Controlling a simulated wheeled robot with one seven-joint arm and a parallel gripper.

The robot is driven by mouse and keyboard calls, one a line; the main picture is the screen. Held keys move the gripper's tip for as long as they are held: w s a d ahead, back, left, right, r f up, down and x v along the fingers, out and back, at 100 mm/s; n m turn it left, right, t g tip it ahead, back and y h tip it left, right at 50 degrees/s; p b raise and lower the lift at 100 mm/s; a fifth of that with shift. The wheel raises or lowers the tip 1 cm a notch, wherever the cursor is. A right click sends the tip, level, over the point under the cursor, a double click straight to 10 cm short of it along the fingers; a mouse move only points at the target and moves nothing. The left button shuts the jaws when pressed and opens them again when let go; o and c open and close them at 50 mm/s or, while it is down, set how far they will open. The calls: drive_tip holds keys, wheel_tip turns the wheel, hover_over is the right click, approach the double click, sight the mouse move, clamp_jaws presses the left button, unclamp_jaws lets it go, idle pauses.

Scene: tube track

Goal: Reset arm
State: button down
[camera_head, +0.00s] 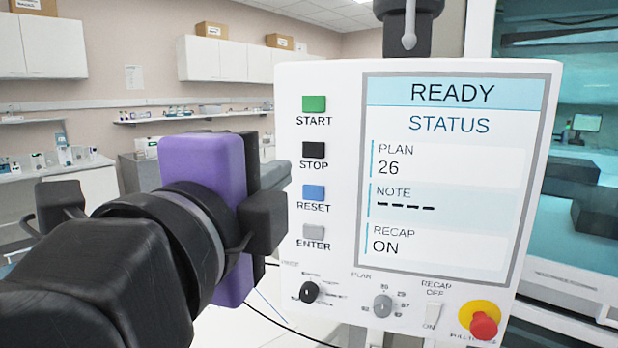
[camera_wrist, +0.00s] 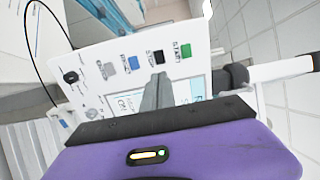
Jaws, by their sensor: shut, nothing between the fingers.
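My gripper (camera_wrist: 158,80) shows in the wrist view as grey fingers closed together, with nothing held. They point at the white control panel (camera_wrist: 88,50), and their tips overlap the area just below the black STOP button (camera_wrist: 155,57) in the picture. Whether they touch the panel cannot be told. In the head view, my purple gripper body is at the left of the control panel (camera_head: 340,85), and the fingers are hidden. The panel's green START (camera_head: 314,104), black STOP (camera_head: 313,150), blue RESET (camera_head: 313,192) and grey ENTER (camera_head: 313,232) buttons are visible there.
The panel's screen (camera_head: 450,180) reads READY, plan 26, recap ON. Below it are a black knob (camera_head: 309,292), a grey plan knob (camera_head: 382,306), a recap switch (camera_head: 432,315) and a red stop button (camera_head: 484,326). A glass-fronted machine (camera_head: 590,190) stands at the right.

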drive_tip(key=s+a+r+n+t+y, duration=0.15)
drive_tip(key=a+n+t+y, duration=0.45)
drive_tip(key=n, duration=0.7)
drive_tip(key=s+d+f+n+g+y, duration=0.2)
drive_tip(key=d+f+n+y, duration=0.15)
drive_tip(key=f+n, duration=0.45)
drive_tip(key=s+d+f+n+g+y, duration=0.15)
drive_tip(key=f+n+y, duration=0.25)
drive_tip(key=f, duration=0.8)
drive_tip(key=s+d+f+h, duration=0.3)
drive_tip(key=s+d+f, duration=0.8)
drive_tip(key=d+f, duration=0.4)
drive_tip(key=s+d+f+m+g+h, duration=0.2)
drive_tip(key=s+d+f, duration=0.3)
drive_tip(key=s, duration=0.3)
drive_tip(key=s+d+f+m+g+h, duration=0.2)
drive_tip(key=s+d+f+g+h, duration=0.1)
drive_tip(key=s, duration=0.5)
wheel_tip(320, 180, down, 2)
drive_tip(key=d+h, duration=0.1)
drive_tip(key=d, duration=0.1)
drive_tip(key=shift+s+d, duration=0.25)
drive_tip(key=shift+d, duration=0.15)
